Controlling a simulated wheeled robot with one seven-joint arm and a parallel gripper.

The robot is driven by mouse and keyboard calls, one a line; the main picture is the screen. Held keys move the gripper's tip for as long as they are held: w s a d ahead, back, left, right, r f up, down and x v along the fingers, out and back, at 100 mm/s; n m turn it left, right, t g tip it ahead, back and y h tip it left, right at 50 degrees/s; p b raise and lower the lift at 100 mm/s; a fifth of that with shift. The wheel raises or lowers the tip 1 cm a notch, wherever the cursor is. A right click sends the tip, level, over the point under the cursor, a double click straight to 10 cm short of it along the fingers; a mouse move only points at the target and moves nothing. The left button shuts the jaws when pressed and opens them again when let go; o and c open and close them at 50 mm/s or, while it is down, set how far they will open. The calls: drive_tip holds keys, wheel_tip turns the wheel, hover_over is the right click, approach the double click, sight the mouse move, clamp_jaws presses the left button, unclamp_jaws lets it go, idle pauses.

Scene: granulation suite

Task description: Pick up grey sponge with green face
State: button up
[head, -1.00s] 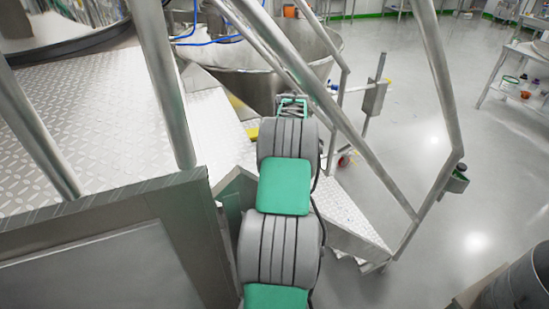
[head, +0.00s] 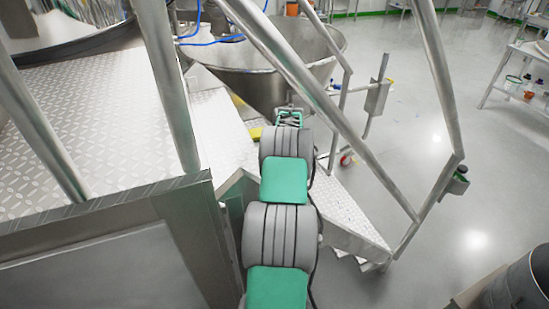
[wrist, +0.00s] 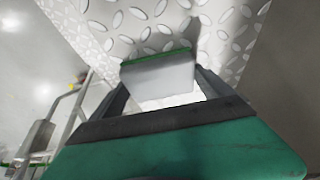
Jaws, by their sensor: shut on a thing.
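The grey sponge with a green face (wrist: 158,76) is between the fingers of my gripper (wrist: 165,88) in the wrist view. Its pale grey side faces the camera and its green face shows as a thin strip along the top edge. My gripper is shut on it. Diamond-plate metal lies behind the sponge; I cannot tell how far the sponge is from it. In the head view my gripper (head: 289,118) is small, beyond my arm's grey and green links, and the sponge cannot be made out there.
A diamond-plate platform (head: 95,120) with metal railings (head: 165,85) stands at left. Steps (head: 345,215) descend at right. A large steel bowl (head: 265,80) is behind my gripper. A yellow item (head: 255,133) lies near my arm.

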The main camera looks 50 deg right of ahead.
drive_tip(key=c, duration=0.3)
drive_tip(key=shift+r, duration=0.1)
drive_tip(key=shift+c, duration=0.2)
